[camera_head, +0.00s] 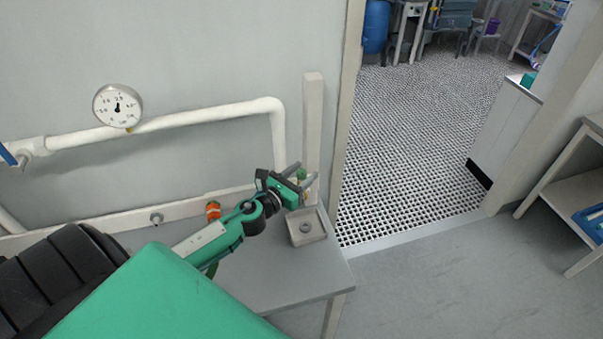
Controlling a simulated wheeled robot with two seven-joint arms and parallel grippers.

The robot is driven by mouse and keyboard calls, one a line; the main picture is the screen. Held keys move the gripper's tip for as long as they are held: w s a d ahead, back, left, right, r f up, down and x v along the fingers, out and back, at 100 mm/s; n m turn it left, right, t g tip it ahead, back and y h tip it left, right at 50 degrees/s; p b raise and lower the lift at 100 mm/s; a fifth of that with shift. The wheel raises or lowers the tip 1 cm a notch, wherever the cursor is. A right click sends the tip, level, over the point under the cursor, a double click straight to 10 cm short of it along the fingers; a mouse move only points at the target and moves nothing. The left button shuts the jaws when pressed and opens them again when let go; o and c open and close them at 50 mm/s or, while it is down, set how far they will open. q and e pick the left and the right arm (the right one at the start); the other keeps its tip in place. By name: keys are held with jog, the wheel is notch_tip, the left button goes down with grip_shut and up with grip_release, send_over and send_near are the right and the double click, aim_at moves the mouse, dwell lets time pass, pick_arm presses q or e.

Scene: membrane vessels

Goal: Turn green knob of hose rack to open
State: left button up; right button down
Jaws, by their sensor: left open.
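My left gripper (301,176) reaches in from the left and is open, with its two fingers spread near the upright post. A small green knob (302,173) shows between the fingers, partly hidden by them; I cannot tell whether they touch it. The knob sits low on the front of the pale upright post (313,110), which appears to be the hose rack. A small square tray (291,237) with a round fitting is at the post's foot. My right gripper is not in view.
A grey table (270,275) stands under the post. White wall pipes (190,119), a round gauge (118,106) and an orange fitting (213,209) are to the left. A doorway opens on the right onto a grated floor (420,130). A shelf (560,190) stands at far right.

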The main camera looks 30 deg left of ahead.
pick_arm(q)
jog(key=shift+c, duration=0.2)
jog(key=c, duration=0.9)
